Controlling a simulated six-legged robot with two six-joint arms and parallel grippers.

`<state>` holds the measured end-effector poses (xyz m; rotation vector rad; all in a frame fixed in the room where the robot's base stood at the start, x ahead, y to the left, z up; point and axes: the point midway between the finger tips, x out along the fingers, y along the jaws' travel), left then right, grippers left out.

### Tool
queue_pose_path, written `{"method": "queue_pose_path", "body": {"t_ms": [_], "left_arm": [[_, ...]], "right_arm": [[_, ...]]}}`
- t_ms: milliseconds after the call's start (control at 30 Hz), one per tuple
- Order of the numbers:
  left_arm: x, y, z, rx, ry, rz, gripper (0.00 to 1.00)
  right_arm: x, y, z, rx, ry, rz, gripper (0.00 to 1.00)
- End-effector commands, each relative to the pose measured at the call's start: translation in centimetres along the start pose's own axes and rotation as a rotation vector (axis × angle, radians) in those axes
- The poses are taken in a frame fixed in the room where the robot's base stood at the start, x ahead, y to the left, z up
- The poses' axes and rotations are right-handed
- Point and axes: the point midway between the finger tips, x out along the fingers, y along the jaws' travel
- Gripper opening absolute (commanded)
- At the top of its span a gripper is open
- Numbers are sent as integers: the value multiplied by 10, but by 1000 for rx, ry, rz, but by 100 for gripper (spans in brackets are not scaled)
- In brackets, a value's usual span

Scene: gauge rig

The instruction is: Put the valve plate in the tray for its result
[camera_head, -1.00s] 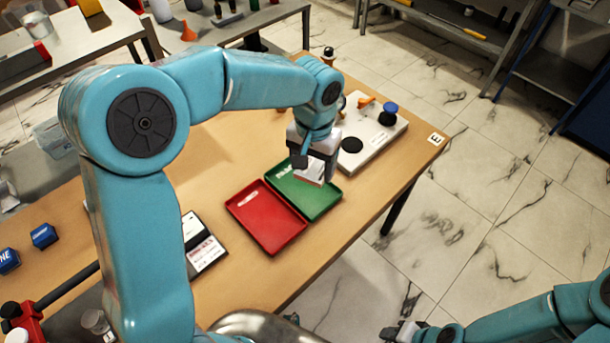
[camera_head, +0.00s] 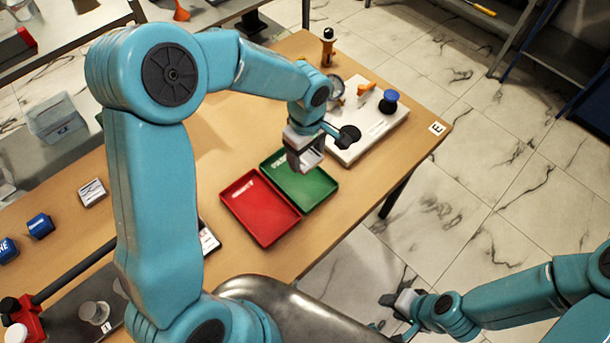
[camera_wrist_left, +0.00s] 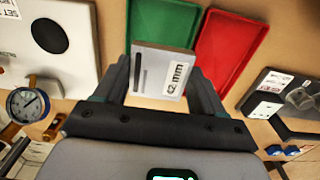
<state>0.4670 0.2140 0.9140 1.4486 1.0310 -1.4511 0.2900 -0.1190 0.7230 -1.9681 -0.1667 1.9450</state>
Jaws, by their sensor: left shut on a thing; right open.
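The valve plate (camera_wrist_left: 161,71), a light grey block with a dark slot and a size label, sits between the fingers of my left gripper (camera_wrist_left: 163,85) in the left wrist view. In the head view my left gripper (camera_head: 305,160) is shut on it above the green tray (camera_head: 318,197); the plate is mostly hidden there. The green tray also shows behind the plate in the wrist view (camera_wrist_left: 195,20). The red tray (camera_head: 262,208) lies beside the green one, and both look empty where visible. My right gripper (camera_head: 395,302) is open, low at the right, away from the table.
A white rig plate (camera_head: 372,128) with a blue knob (camera_head: 389,101) and an orange lever stands behind the trays. A dial gauge (camera_wrist_left: 28,104) is beside it. The wooden table's right edge is close to the trays.

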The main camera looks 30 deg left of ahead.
Motion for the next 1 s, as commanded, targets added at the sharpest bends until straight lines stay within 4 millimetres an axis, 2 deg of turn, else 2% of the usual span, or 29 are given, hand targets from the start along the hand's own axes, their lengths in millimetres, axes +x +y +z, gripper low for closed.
{"method": "queue_pose_path", "body": {"t_ms": [100, 300, 467, 700, 1000], "left_arm": [[36, -1, 0, 1, -2, -7, 34], [77, 2, -2, 2, -1, -2, 34], [89, 3, -2, 2, 0, -1, 34], [122, 4, -2, 3, 0, -2, 34], [125, 4, -3, 2, 1, 2, 34]], "right_arm": [[-3, -1, 0, 0, 0, 0, 43], [-6, -2, 0, 0, 0, 0, 43], [-6, -2, 0, 0, 0, 0, 43], [-9, -3, 0, 0, 0, 0, 43], [-6, -2, 0, 0, 0, 0, 43]]}}
